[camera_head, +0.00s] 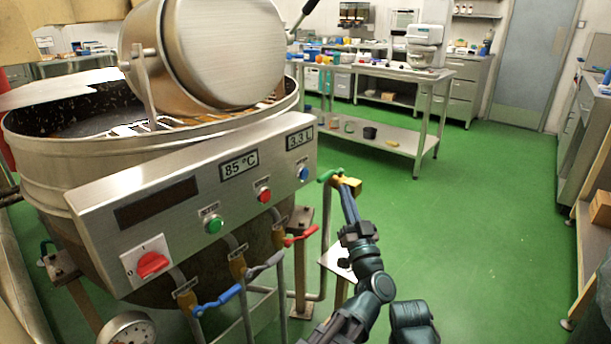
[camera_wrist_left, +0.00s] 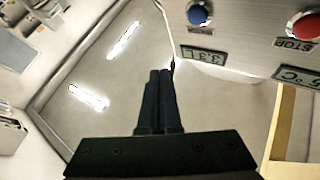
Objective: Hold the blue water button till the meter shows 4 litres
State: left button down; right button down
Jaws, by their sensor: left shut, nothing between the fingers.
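The blue water button (camera_head: 303,173) sits at the right end of the kettle's slanted steel control panel, below the meter (camera_head: 299,138), which reads 3.3 L. In the left wrist view the panel appears turned over, with the blue button (camera_wrist_left: 198,14) and the meter (camera_wrist_left: 204,57) near the top. My left gripper (camera_head: 344,188) is shut and empty, to the right of the button and apart from it in the head view. In the left wrist view its closed fingers (camera_wrist_left: 160,73) point up the picture, left of and below the button. My right gripper is not in view.
A red stop button (camera_head: 264,195), a green button (camera_head: 214,225) and a red rotary switch (camera_head: 152,263) share the panel. A green-handled brass valve (camera_head: 348,186) is close to my left fingers. Coloured valve levers hang below. Open green floor (camera_head: 480,220) lies to the right.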

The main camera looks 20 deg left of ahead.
pick_arm(q)
send_near(308, 170)
jog(key=shift+w+d+x, duration=0.1)
jog(key=shift+d+x, duration=0.1)
jog(key=shift+x, duration=0.65)
jog(key=shift+w+d+x, duration=0.1)
jog(key=shift+d+x, duration=0.05)
jog(key=shift+x, duration=0.75)
jog(key=shift+w+d+x, duration=0.1)
jog(key=shift+d+x, duration=0.1)
jog(key=shift+x, duration=0.65)
jog(key=shift+a+r, duration=0.15)
jog(key=shift+w+a, duration=0.1)
jog(key=shift+a, duration=0.2)
jog(key=shift+w+a, duration=0.15)
jog(key=shift+a, duration=0.3)
dwell(2.5)
jog(key=shift+d, duration=0.1)
dwell(0.3)
jog(key=shift+s+d, duration=0.3)
jog(key=shift+d, duration=0.45)
jog(key=shift+s+d, duration=0.3)
jog(key=shift+d, duration=0.5)
jog(key=shift+s+d, duration=0.3)
jog(key=shift+d, duration=0.5)
jog(key=shift+s+d, duration=0.25)
jog(key=shift+d, duration=0.55)
